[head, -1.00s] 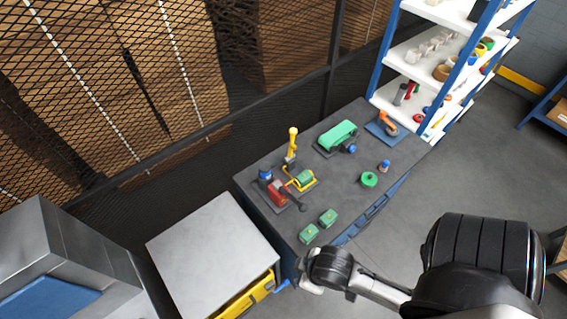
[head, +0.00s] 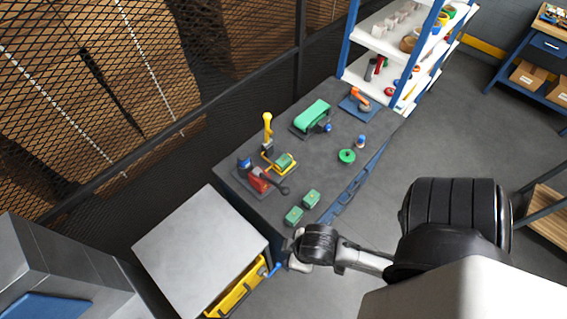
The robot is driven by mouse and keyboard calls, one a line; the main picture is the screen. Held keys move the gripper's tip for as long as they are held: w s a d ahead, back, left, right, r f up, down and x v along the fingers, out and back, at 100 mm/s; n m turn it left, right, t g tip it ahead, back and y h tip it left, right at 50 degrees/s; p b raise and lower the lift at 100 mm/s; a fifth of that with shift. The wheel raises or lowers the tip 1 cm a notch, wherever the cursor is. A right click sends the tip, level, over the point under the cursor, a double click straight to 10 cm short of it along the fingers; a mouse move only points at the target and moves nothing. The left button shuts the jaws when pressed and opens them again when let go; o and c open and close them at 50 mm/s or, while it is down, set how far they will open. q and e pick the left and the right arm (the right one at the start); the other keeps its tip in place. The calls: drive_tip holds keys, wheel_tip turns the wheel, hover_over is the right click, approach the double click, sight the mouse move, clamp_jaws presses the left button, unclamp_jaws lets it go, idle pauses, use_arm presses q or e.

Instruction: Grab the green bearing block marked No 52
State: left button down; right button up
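Two small green blocks lie side by side near the front edge of the dark workbench (head: 262,211) in the head view. One green block (head: 294,216) is nearer and the other green block (head: 311,199) is just behind it to the right. A third green block (head: 284,161) sits in a yellow frame farther back. Their markings are too small to read, so I cannot tell which is No 52. My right gripper (head: 299,264) is just off the bench's front edge, below the nearer block in the picture. Its fingers are too small and hidden to judge. My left gripper is out of view.
A red and blue tool (head: 257,180), a yellow post (head: 267,128), a green machine (head: 312,116), a green ring (head: 347,156) and an orange device (head: 361,97) stand on the bench. A grey-topped cabinet (head: 200,245) adjoins it at left. Open floor lies right.

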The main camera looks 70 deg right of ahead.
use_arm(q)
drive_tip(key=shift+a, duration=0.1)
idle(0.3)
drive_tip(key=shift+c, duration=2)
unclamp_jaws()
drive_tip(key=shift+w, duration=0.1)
